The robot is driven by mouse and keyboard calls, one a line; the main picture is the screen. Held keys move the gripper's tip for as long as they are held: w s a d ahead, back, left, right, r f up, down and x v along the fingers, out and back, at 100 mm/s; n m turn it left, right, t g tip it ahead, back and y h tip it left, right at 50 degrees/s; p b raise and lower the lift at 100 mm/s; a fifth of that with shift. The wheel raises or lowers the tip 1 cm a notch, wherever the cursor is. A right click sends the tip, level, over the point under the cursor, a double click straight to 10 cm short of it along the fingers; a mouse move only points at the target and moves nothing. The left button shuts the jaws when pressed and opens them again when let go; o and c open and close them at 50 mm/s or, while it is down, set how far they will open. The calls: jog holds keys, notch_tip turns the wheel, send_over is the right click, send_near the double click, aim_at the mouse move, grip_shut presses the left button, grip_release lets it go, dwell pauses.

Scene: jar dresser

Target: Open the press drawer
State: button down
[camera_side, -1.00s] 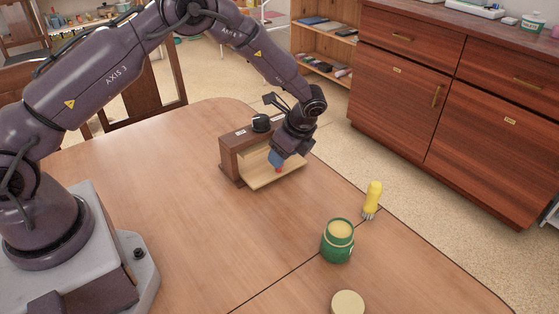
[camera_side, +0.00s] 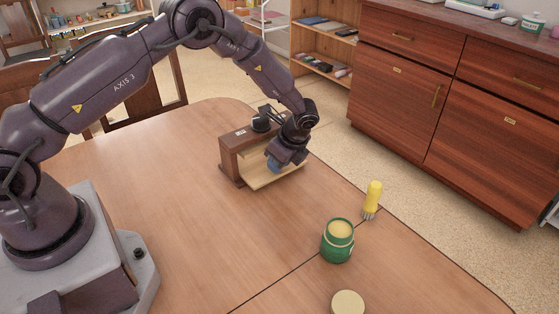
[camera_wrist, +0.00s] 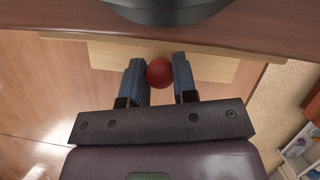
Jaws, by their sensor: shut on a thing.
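The press (camera_side: 233,160) is a dark wooden box with a black round part (camera_side: 264,122) on top, at the far side of the table. Its pale wooden drawer (camera_wrist: 215,66) shows below the dark edge in the wrist view. A round red knob (camera_wrist: 159,73) is on the drawer's near face. My gripper (camera_side: 274,165) is low at the press, and its blue fingers (camera_wrist: 157,84) are shut on either side of the knob. In the side view my gripper hides the knob.
A green open jar (camera_side: 338,242), a yellow-handled brush (camera_side: 373,198) and a pale round lid (camera_side: 348,303) are on the table, nearer and to the right of the press. The table in front of the press is clear. A wooden cabinet (camera_side: 400,100) stands behind.

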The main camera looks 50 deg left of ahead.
jog(key=d, duration=1)
jog(key=shift+d, duration=0.4)
jog(key=c, duration=0.9)
grip_release()
jog(key=v, duration=1.3)
jog(key=shift+a, duration=0.1)
